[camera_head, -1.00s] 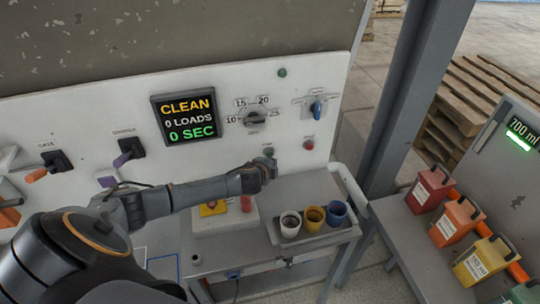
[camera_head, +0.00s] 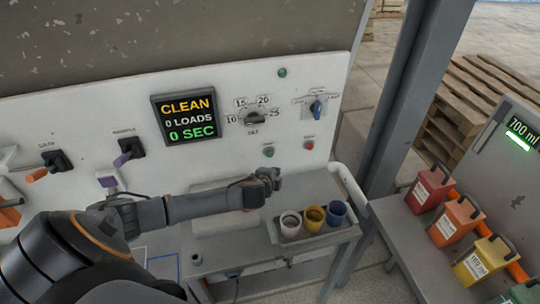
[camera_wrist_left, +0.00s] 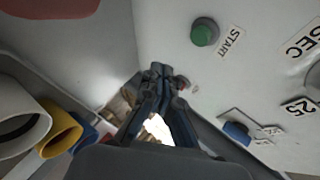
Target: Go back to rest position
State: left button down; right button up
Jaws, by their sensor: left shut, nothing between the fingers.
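My left gripper (camera_head: 270,178) is shut and empty, held above the bench in front of the white panel (camera_head: 215,160). In the left wrist view its closed fingers (camera_wrist_left: 160,75) show at the middle. The green start button (camera_head: 268,151) is on the panel just above the gripper in the head view, apart from it; it also shows in the left wrist view (camera_wrist_left: 204,33). The red button (camera_head: 308,144) is to its right. The display (camera_head: 184,115) reads CLEAN, 0 LOADS, 0 SEC. My right gripper is not in view.
A white, a yellow and a blue cup (camera_head: 336,212) stand in a tray on the bench right of the gripper. A blue switch (camera_head: 317,108) and a dial (camera_head: 254,118) are on the panel. Several coloured containers (camera_head: 457,218) stand on the right table. A grey post (camera_head: 405,100) stands between.

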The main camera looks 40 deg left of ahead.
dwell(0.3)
pick_arm(q)
jog(key=s+d+f+n+g+h, duration=0.25)
jog(key=s+d+n, duration=0.35)
jog(key=s+d, duration=0.85)
jog(key=s+d+r+n+g, duration=0.1)
jog(key=s+r+n+g, duration=0.2)
jog(key=s, duration=0.6)
jog(key=s+r+n+g, duration=0.2)
jog(key=s+n, duration=0.1)
jog(key=s, duration=0.7)
notch_tip(320, 180, down, 35)
jog(key=g+b, duration=0.2)
jog(key=b, duration=0.6)
pick_arm(e)
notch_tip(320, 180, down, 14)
jog(key=b, duration=0.6)
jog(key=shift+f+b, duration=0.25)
jog(key=shift+b, duration=0.05)
pick_arm(q)
jog(key=s+a+f, duration=0.2)
jog(key=s+f, duration=1.5)
jog(key=f, duration=0.5)
jog(key=shift+s+a+m+g, duration=0.25)
jog(key=shift+m+g, duration=0.1)
jog(key=shift+m, duration=0.05)
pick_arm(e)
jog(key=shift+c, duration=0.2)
